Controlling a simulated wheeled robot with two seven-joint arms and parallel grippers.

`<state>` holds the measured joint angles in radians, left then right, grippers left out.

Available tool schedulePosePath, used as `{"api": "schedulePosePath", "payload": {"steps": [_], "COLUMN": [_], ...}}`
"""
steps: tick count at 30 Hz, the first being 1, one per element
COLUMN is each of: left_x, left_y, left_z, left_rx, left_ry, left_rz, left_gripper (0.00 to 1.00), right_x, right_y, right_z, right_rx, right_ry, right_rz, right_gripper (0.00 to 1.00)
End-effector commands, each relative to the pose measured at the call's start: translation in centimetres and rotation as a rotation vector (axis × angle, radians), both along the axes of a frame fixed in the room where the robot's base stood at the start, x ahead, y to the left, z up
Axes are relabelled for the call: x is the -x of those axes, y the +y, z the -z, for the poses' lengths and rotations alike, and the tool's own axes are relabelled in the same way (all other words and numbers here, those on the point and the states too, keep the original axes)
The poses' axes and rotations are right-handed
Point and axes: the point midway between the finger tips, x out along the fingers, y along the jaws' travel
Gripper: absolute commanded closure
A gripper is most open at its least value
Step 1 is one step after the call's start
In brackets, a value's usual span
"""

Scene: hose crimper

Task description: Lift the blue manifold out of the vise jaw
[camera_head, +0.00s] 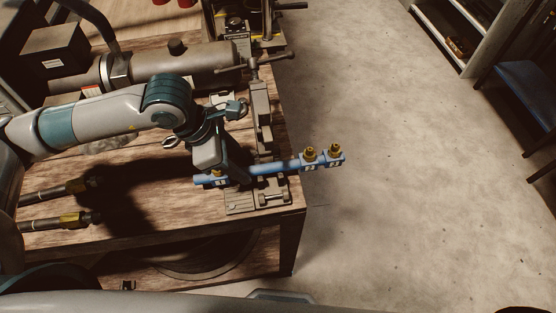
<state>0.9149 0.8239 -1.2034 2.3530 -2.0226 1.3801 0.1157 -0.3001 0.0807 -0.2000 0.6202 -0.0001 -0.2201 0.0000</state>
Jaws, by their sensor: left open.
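The blue manifold (279,168) is a bar with brass fittings at its right end, and it lies across the vise (272,190) at the table's right corner. Its right end sticks out past the table edge. My left gripper (240,183) is open and points down at the manifold, over its left part. The gripper hides part of the bar, and I cannot tell whether the fingers touch it. The bar appears to sit between the vise jaws. My right gripper is out of view.
The wooden table (150,219) carries two hoses with brass ends (75,220) at the left. A large grey cylinder (180,66) lies at the back. The floor (400,200) to the right is clear.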

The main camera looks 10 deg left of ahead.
Motion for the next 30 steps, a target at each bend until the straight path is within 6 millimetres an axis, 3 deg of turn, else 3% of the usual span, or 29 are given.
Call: {"api": "schedulePosePath", "payload": {"steps": [6,20,25,30], "left_x": [-0.1,-0.1,-0.1,-0.2], "left_y": [-0.7,-0.6,-0.6,-0.7], "left_z": [1.4,1.5,1.5,1.4], "left_rx": [0.001,0.001,0.000,0.003], "left_ry": [0.001,0.000,0.001,-0.003], "left_rz": [0.000,0.001,0.001,0.001], "left_gripper": [0.59,0.59,0.99,1.00], "right_x": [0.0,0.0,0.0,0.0], "right_y": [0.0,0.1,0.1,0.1], "right_z": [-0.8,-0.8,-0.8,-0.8], "right_rx": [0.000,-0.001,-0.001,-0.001], "right_ry": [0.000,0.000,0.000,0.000], "right_rz": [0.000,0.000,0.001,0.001], "right_gripper": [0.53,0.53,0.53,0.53]}}
